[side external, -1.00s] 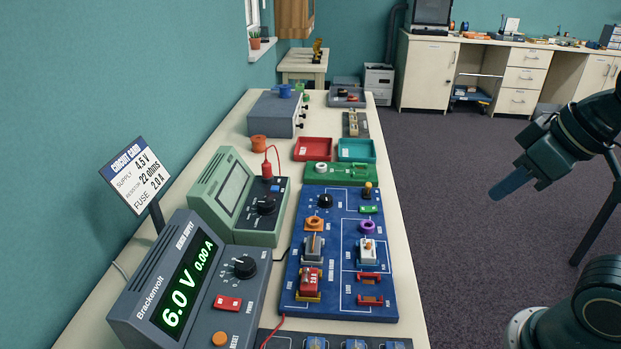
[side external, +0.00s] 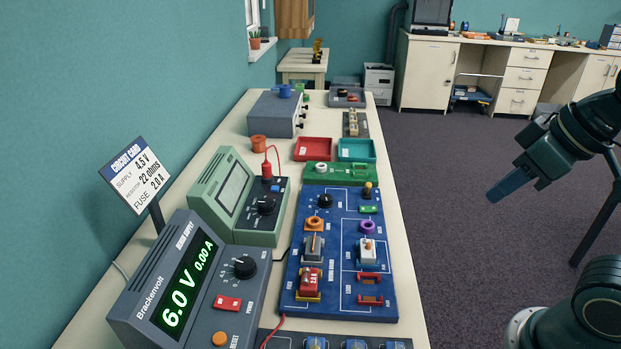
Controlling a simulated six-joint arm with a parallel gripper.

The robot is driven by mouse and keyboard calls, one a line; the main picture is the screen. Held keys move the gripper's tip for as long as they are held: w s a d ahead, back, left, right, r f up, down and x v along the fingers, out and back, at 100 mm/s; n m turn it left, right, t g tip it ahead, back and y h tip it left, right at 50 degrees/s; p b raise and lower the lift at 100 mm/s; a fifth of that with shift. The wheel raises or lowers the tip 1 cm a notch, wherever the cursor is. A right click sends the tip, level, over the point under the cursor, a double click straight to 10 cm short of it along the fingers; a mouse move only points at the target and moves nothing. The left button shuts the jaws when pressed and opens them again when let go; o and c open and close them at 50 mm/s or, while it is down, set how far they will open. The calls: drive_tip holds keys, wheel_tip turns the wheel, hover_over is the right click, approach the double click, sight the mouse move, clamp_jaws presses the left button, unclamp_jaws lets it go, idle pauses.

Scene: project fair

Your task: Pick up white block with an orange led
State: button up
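A white block (side external: 368,254) with a small orange top piece stands on the right half of the blue circuit board (side external: 343,283). It sits between a purple ring (side external: 367,227) above it and a red clip holder (side external: 370,299) below it. My gripper (side external: 497,196) is off the table to the right, over the dark floor, well apart from the block. Its blue fingers are seen from the side, so I cannot tell whether they are open or shut. No object shows at the fingertips.
A grey power supply (side external: 149,298) reading 6.0 V and a green meter (side external: 202,211) stand left of the board. A red block (side external: 309,281) and a grey block (side external: 313,246) stand on the board's left half. Red (side external: 313,158) and teal (side external: 371,159) trays lie behind.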

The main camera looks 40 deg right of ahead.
drive_tip(key=o, duration=0.7)
drive_tip(key=shift+w, duration=0.1)
drive_tip(key=m+g+y, duration=0.1)
drive_tip(key=m+g, duration=0.6)
drive_tip(key=m, duration=0.2)
hover_over(369, 243)
drive_tip(key=w+d, duration=0.1)
wheel_tip(369, 243, down, 7)
drive_tip(key=shift+w+d+r, duration=0.1)
drive_tip(key=shift+w+d, duration=0.05)
drive_tip(key=shift+d, duration=0.05)
drive_tip(key=shift+s+a+f, duration=0.2)
drive_tip(key=shift+f, duration=2.1)
drive_tip(key=shift+s+a+f, duration=0.15)
drive_tip(key=shift+a+f, duration=0.05)
drive_tip(key=shift+f, duration=2.05)
drive_tip(key=shift+s+a+f, duration=0.2)
drive_tip(key=shift+f, duration=2.1)
